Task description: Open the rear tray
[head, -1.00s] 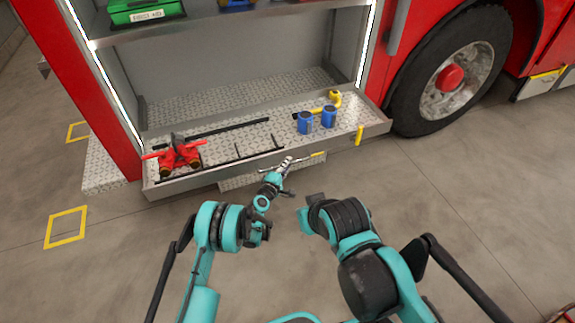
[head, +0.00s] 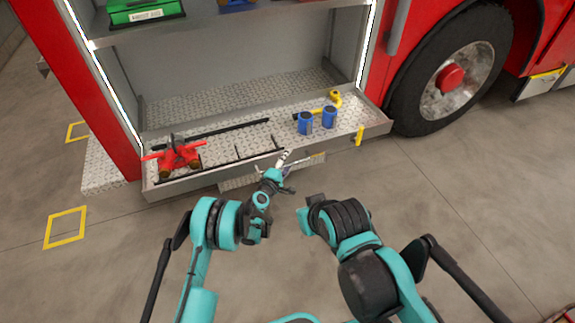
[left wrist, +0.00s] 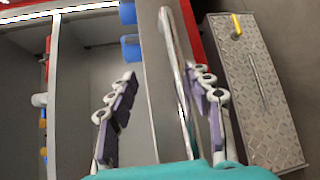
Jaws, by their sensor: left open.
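The tray (head: 213,178) is a shallow metal tray with a diamond-plate floor at the bottom of the truck's open compartment. Its front face runs beside a long silver bar handle (left wrist: 176,75) in the left wrist view. My left gripper (head: 284,163) is at the tray's front edge in the head view. In the left wrist view my left gripper (left wrist: 162,97) is open, its purple-padded fingers on either side of the handle and front wall. The handle lies nearer the right finger; contact is unclear. My right gripper (head: 308,208) is held low over the floor; its jaw state is unclear.
On the tray stand a red tool (head: 178,156), two blue cylinders (head: 305,123) and a yellow fitting (head: 335,98). A diamond-plate step (left wrist: 255,90) lies below the tray. A wheel (head: 455,75) stands at the right. The floor (head: 440,200) in front is clear.

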